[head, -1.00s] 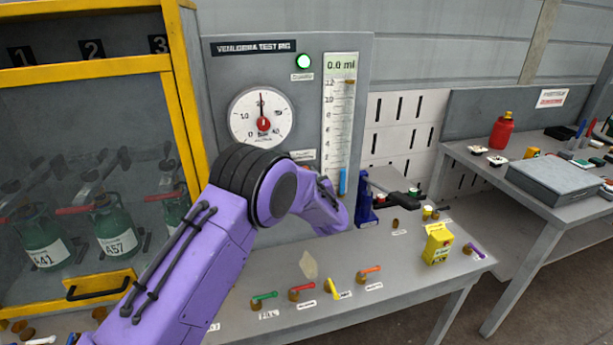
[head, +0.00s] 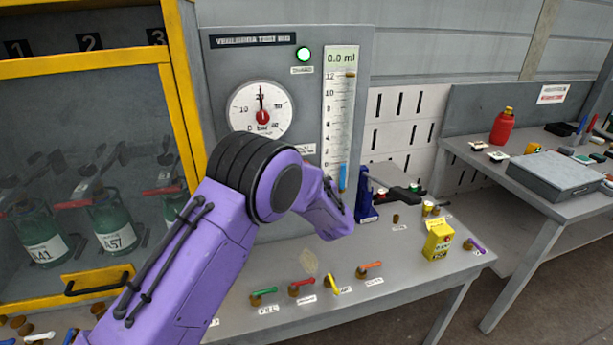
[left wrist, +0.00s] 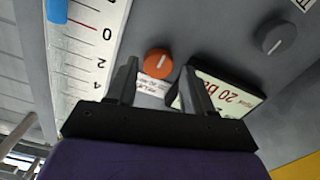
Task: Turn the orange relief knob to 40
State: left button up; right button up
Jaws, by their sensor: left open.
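The orange relief knob (left wrist: 158,62) has a white pointer line and sits on the grey panel in the left wrist view. A small white label, too blurred to read, lies beside it. My left gripper (left wrist: 160,69) is open, with one finger on each side of the knob in that picture. I cannot tell whether the fingers touch it. In the head view my purple left arm hides the gripper and the knob. The round gauge (head: 261,115) has its needle pointing almost straight up, near 20. My right gripper is not in view.
A measuring scale (head: 339,125) stands on the panel. Several coloured levers and a yellow box (head: 438,240) are on the bench below.

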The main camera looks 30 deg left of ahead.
pick_arm(q)
jog(key=b+v, duration=0.1)
jog(key=v, duration=0.6)
jog(key=shift+s+d, duration=0.2)
